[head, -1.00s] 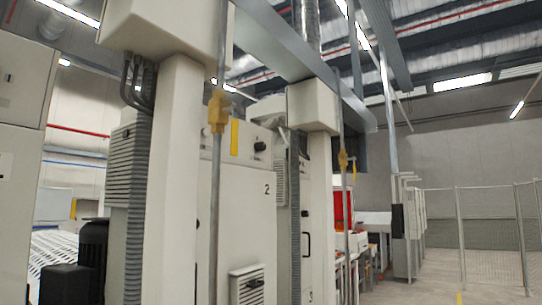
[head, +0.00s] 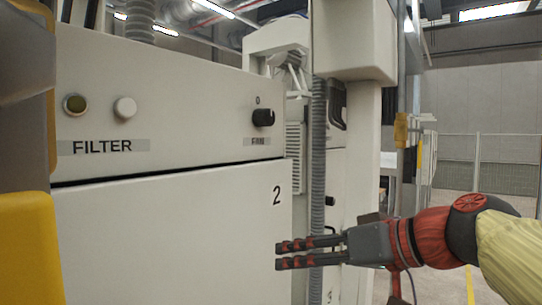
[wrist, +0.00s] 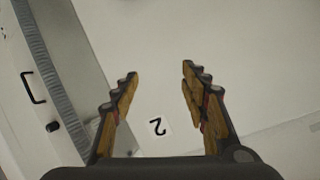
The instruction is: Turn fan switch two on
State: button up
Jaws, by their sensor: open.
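The fan switch (head: 263,117) is a black rotary knob on the upper panel of the white cabinet (head: 170,230) marked 2. A "0" is printed above it and a partly blurred FAN label (head: 262,141) sits below it. My gripper (head: 277,255) is open and empty in front of the lower door, below and slightly right of the knob, with its fingers pointing left. In the wrist view, my gripper (wrist: 160,80) faces the white door, and the number 2 label (wrist: 158,127) shows between and below its fingers. The knob is not visible in the wrist view.
A FILTER label (head: 104,146) with two round buttons (head: 125,108) is on the panel's left. A grey corrugated hose (head: 318,170) and a white column (head: 363,170) stand right of the cabinet. A wire fence (head: 475,165) is farther right.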

aim_at(271, 118)
jog(key=w+r+n+t+y+p, duration=0.1)
jog(key=w+r+n+y+p, duration=0.15)
jog(key=r, duration=0.95)
jog(key=w+r+n+t+y+p, duration=0.15)
jog(key=r+p, duration=0.25)
jog(key=r, duration=0.9)
jog(key=shift+g, duration=0.35)
jog(key=p+x, duration=0.2)
jog(key=x, duration=0.4)
jog(key=shift+w+p, duration=0.3)
jog(key=shift+p, duration=0.05)
jog(key=shift+w+a+f, duration=0.15)
jog(key=shift+w+a, duration=0.2)
jog(key=c, duration=0.3)
jog(key=c, duration=0.8)
jog(key=shift+c, duration=0.3)
